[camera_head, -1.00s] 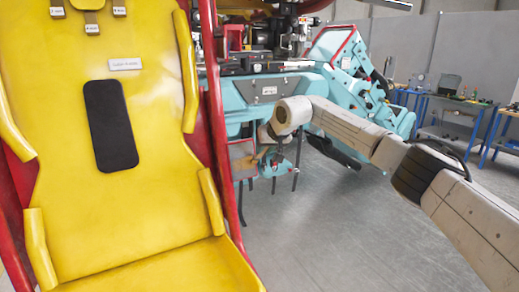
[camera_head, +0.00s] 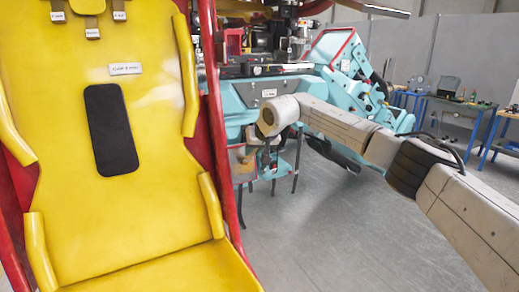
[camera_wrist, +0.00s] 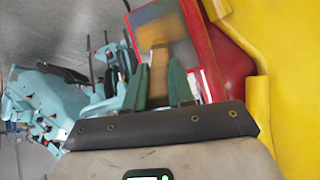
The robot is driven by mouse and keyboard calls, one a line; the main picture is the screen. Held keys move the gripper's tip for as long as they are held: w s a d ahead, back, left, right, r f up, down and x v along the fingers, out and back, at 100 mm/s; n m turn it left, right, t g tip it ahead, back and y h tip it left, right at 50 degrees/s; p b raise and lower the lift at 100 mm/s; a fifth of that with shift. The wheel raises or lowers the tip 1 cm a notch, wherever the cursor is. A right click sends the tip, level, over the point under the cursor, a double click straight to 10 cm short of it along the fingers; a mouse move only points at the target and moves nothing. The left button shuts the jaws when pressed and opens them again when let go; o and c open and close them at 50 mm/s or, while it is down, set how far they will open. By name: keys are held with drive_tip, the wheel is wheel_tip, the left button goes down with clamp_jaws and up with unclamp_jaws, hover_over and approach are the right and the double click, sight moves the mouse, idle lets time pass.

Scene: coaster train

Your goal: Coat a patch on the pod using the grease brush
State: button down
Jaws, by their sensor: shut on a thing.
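My gripper (camera_wrist: 159,76) shows in the wrist view with two green fingers shut on a tan, blurred thing, which looks like the grease brush (camera_wrist: 153,38). The brush points away from the palm, in front of a grey panel with a red edge (camera_wrist: 147,14). I cannot tell whether its tip touches that panel. In the head view the brush (camera_head: 249,156) is small beside the red frame, and my wrist hides most of the gripper. The yellow seat shell (camera_head: 145,195), likely part of the pod, fills the left; a black pad (camera_head: 111,130) lies on its back.
A red frame tube (camera_head: 217,125) runs along the seat's right side, close to my gripper. Teal machinery (camera_head: 237,95) stands behind it. Blue-legged workbenches (camera_head: 455,106) stand at the far right. The grey floor (camera_head: 325,235) in front is clear.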

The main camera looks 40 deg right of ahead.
drive_tip(key=shift+w+a+r+p, duration=0.55)
drive_tip(key=shift+w+a+r, duration=0.25)
drive_tip(key=shift+a, duration=1.35)
drive_tip(key=s+d, duration=0.2)
drive_tip(key=d, duration=0.6)
drive_tip(key=shift+s, duration=0.25)
drive_tip(key=shift+s+a+r+b, duration=0.1)
drive_tip(key=shift+s+a+r, duration=0.15)
drive_tip(key=shift+s, duration=0.7)
drive_tip(key=shift+s+a+r+b, duration=0.1)
drive_tip(key=shift+s+a+r, duration=0.15)
drive_tip(key=shift+s, duration=0.65)
drive_tip(key=shift+s+a+r+b, duration=0.15)
drive_tip(key=shift+s+a, duration=0.15)
drive_tip(key=shift+s, duration=0.65)
